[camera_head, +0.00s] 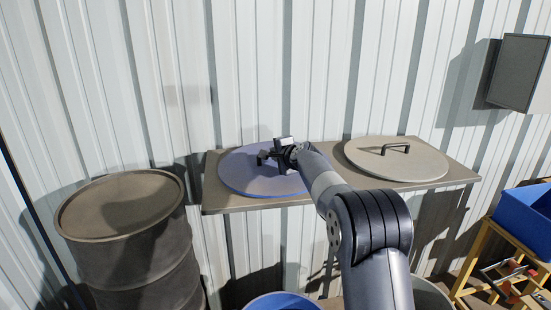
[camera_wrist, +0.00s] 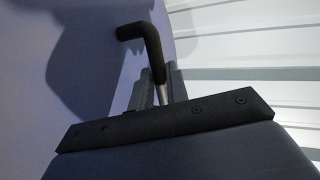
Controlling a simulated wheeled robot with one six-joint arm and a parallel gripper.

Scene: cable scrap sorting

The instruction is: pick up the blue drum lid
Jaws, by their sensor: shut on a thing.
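The blue drum lid (camera_head: 240,178) is a flat round disc on the left part of the bench in the head view. Its black handle (camera_wrist: 150,45) stands up from its face in the wrist view. My gripper (camera_head: 276,155) is over the lid, with its fingers (camera_wrist: 160,88) shut on the handle. The lid's blue-grey face (camera_wrist: 50,60) fills the left of the wrist view. My arm hides the lid's right edge in part. I cannot tell whether the lid is lifted off the bench.
A grey lid (camera_head: 400,160) with a black handle lies on the bench (camera_head: 300,200) at the right. A closed brown drum (camera_head: 135,235) stands at the left. A blue drum (camera_head: 282,301) is at the bottom. A blue bin (camera_head: 525,215) sits at the right, and a grey box (camera_head: 518,72) hangs above.

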